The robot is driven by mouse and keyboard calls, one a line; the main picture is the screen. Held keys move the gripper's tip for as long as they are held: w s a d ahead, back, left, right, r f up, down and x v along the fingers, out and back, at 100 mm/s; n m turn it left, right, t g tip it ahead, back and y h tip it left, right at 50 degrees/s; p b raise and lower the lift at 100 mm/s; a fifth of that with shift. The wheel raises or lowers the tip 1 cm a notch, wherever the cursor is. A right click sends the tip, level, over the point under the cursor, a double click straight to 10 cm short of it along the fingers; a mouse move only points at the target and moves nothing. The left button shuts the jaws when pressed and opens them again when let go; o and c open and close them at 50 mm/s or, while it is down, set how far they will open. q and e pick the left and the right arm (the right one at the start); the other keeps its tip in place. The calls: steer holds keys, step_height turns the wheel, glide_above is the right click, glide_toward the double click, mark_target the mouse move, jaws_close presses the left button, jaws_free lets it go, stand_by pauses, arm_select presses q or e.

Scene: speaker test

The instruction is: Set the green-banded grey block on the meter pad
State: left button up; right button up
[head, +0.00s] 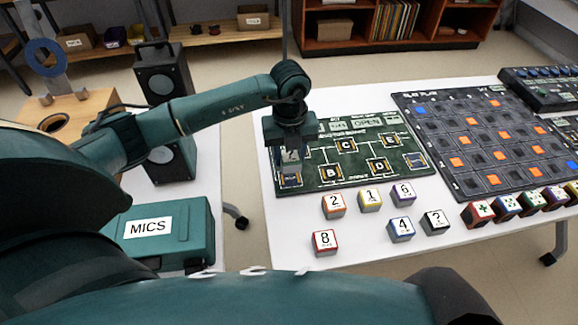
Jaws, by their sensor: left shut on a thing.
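My left gripper (290,150) points down over the left end of the dark green board (320,181) and is shut on a small grey block (291,156). The fingers hide most of this block, and its green band is hard to make out. Just below it in the picture is a small pale and blue marked spot (290,180) on the board; whether the block touches it I cannot tell. The board also bears lettered blocks B, C, D and E. Which marking is the meter pad I cannot read. My right gripper is not in view.
Several numbered blocks stand on the white table in front of the board, among them a red 8 (324,243) and a blue 4 (401,230). A dark grid board (470,185) lies to the right. A teal MICS case (190,232) and speakers (163,75) stand left.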

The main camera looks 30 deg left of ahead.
mark_target(290, 176)
arm_select(q)
step_height(290, 176, down, 4)
steer(key=shift+r, duration=0.1)
steer(key=shift+f, duration=0.35)
steer(key=shift+f, duration=0.2)
steer(key=o, duration=1)
